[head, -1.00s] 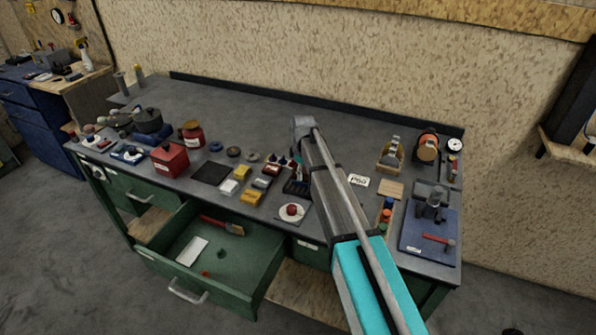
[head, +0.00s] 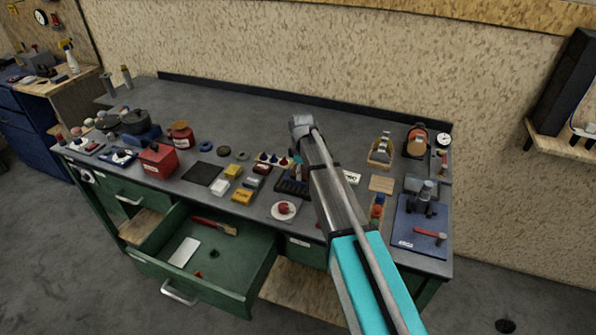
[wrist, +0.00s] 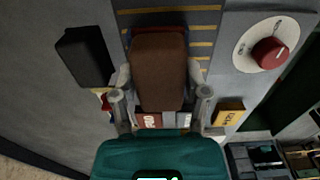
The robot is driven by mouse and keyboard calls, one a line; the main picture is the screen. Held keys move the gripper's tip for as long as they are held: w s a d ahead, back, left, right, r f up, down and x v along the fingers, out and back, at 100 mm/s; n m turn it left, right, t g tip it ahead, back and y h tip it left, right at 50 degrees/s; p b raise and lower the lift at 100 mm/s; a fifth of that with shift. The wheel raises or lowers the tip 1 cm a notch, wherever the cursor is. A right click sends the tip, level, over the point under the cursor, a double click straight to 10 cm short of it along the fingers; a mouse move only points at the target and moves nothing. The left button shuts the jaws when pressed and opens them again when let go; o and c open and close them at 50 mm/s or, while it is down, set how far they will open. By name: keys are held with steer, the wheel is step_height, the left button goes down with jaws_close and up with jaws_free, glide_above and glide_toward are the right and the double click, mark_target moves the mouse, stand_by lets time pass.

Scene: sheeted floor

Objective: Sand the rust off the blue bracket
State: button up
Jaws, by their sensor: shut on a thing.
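In the wrist view my gripper (wrist: 159,76) has its fingers on both sides of a brown block (wrist: 158,62), shut on it. Blue and red edges show at the block's far end. The block is over a dark slotted tray (wrist: 207,20) with yellow stripes; whether it touches the tray I cannot tell. In the head view my arm hides the gripper and most of the block, near the dark tray (head: 283,186). I cannot pick out the blue bracket or any rust for certain in either view.
A white dial plate with a red knob (head: 284,208) stands beside the tray. Small coloured boxes (head: 241,197) and a red box (head: 157,160) lie left. A green drawer (head: 225,291) stands open. The bench's back is clear.

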steer(key=shift+s+d, duration=0.2)
steer(key=shift+d, duration=0.45)
steer(key=shift+s+d, duration=0.15)
steer(key=shift+d, duration=0.45)
steer(key=shift+r, duration=0.1)
steer(key=shift+r+p, duration=3)
steer(key=shift+p, duration=0.1)
steer(key=shift+r+p, duration=1.5)
